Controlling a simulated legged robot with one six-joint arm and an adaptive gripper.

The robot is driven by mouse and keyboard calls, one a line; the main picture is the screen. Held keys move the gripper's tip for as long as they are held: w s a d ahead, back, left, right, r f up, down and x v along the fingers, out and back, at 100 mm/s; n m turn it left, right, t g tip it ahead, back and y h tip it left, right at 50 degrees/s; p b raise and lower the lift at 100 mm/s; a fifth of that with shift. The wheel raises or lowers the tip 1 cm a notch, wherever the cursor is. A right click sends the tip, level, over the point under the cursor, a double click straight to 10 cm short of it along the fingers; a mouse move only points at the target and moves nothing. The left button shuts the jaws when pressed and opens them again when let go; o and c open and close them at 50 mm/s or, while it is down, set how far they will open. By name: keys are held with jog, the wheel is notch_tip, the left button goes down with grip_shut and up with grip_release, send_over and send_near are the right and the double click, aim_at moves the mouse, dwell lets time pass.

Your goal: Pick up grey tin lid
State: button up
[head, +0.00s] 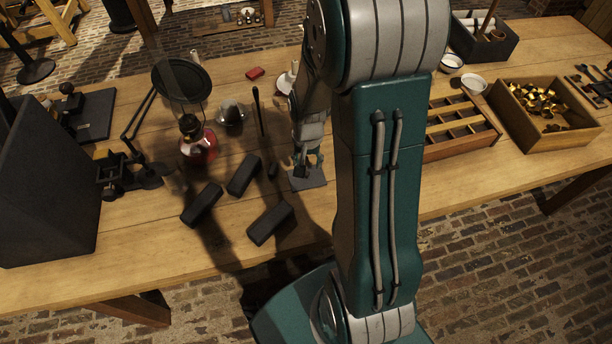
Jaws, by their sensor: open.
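A flat, dark grey, roughly square piece (312,184), which looks like the grey tin lid, lies on the wooden table near the middle of the head view. My gripper (307,170) points down directly over it. The gripper is open, with its fingertips close above or at the piece. I cannot tell whether they touch it. The gripper covers the far part of the piece, and my large green arm link stands just to the right.
Three dark blocks (270,222) lie at front left. A red lantern (197,140), a magnifier lamp (181,80) and a dark rod (258,110) stand or lie to the left. A compartment tray (461,128) and a box of brass pieces (545,115) are at right.

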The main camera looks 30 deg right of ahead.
aim_at(307, 173)
jog(key=shift+w+f, duration=0.15)
jog(key=shift+f, duration=2.6)
jog(key=shift+a, duration=0.1)
grip_shut()
